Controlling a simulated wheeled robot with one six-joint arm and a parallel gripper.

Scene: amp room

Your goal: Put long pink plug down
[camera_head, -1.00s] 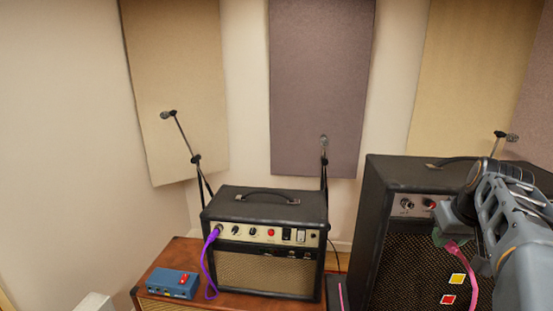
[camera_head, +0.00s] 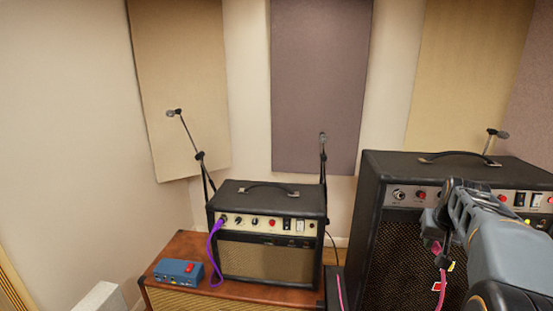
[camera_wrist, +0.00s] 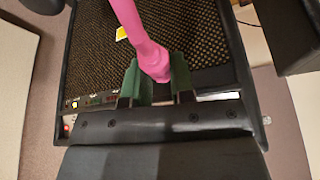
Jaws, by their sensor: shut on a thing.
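The long pink plug (camera_wrist: 152,55) is between the green finger pads of my gripper (camera_wrist: 155,82) in the wrist view, and its thick pink cable runs up out of that view. In the head view, my gripper (camera_head: 434,238) is in front of the large black amp (camera_head: 375,212) at the right. The pink cable (camera_head: 440,287) hangs below it there. My gripper is shut on the plug. The plug's tip is hidden in both views.
A smaller black amp (camera_head: 268,204) with a purple cable (camera_head: 212,255) plugged in stands on a brown cabinet (camera_head: 240,296). A blue pedal (camera_head: 178,271) sits at the cabinet's left. Microphone stands (camera_head: 199,156) rise behind the amps.

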